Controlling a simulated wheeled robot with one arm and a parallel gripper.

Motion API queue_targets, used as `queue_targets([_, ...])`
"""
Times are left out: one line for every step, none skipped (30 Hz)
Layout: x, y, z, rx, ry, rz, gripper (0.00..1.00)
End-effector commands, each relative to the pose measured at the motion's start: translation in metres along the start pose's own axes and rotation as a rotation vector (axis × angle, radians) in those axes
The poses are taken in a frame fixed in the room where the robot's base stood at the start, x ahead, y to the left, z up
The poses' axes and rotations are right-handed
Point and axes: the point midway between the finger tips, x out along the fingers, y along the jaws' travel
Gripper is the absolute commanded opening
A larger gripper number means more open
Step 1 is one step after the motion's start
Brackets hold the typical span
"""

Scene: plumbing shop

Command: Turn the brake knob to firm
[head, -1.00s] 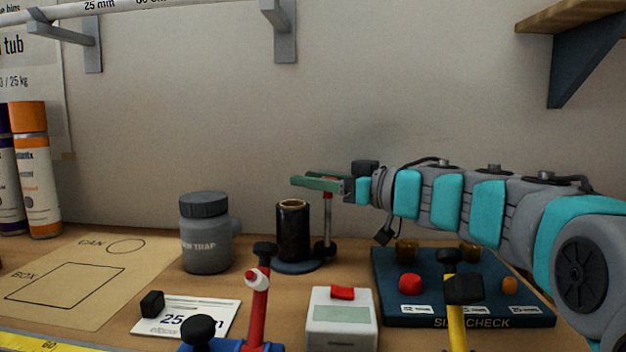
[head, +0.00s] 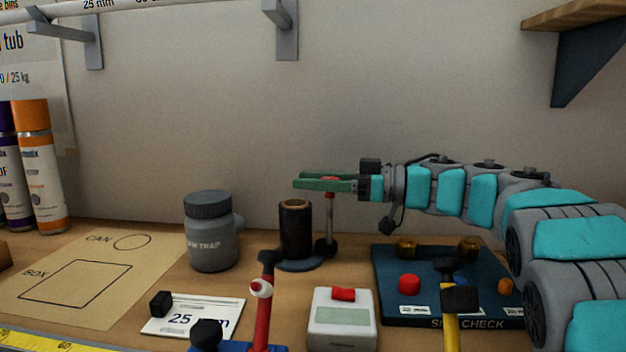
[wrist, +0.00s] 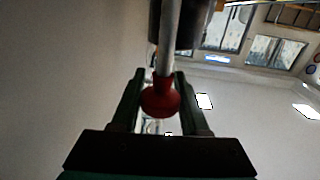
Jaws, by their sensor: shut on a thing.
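The red brake knob (head: 329,179) tops a thin grey post (head: 329,220) beside a dark upright cylinder (head: 296,230) on a round base. My gripper (head: 297,182) reaches in from the right, level, with its green fingers on either side of the knob. In the wrist view the red knob (wrist: 160,98) sits between the two fingers (wrist: 159,76), and the gripper is shut on it. The post runs up from the knob in that view. No marking for the knob's setting can be read.
A grey trap jar (head: 210,235) stands left of the cylinder. A dark size-check board (head: 450,322) lies under my arm at right. A scale (head: 342,325), a red-handled tool (head: 262,315) and a yellow-handled tool (head: 451,330) are in front. The wall is close behind.

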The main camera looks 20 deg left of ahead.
Motion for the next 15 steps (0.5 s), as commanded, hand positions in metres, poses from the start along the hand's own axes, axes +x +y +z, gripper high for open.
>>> queue_targets([-0.0006, 0.0005, -0.0014, 0.0, 0.002, 0.001, 0.0])
queue_targets([-0.0005, 0.0005, -0.0015, 0.0, 0.002, 0.001, 0.0])
queue_targets([-0.0005, 0.0003, -0.0016, 0.0, 0.002, 0.001, 0.0])
queue_targets([-0.0005, 0.0004, -0.0016, 0.0, 0.002, 0.002, 0.0])
queue_targets([-0.0005, 0.0003, -0.0016, 0.0, 0.002, 0.002, 0.0])
queue_targets([-0.0004, 0.0004, -0.0015, 0.0, 0.002, 0.002, 0.0])
queue_targets([-0.0004, 0.0003, -0.0016, 0.0, 0.002, 0.002, 0.0])
queue_targets([-0.0004, 0.0003, -0.0016, 0.0, 0.002, 0.002, 0.0])
queue_targets([-0.0004, 0.0003, -0.0016, 0.0, 0.002, 0.002, 0.49])
queue_targets([-0.0004, 0.0003, -0.0015, 0.0, 0.002, 0.002, 0.52])
queue_targets([-0.0003, 0.0003, -0.0014, 0.0, 0.001, 0.002, 0.56])
queue_targets([-0.0003, 0.0002, -0.0013, 0.0, 0.001, 0.002, 0.6])
queue_targets([-0.0002, 0.0002, -0.0012, 0.0, 0.001, 0.002, 0.64])
queue_targets([-0.0002, 0.0001, -0.0011, 0.0, 0.001, 0.001, 0.67])
queue_targets([-0.0001, 0.0001, -0.0009, 0.0, 0.001, 0.001, 0.71])
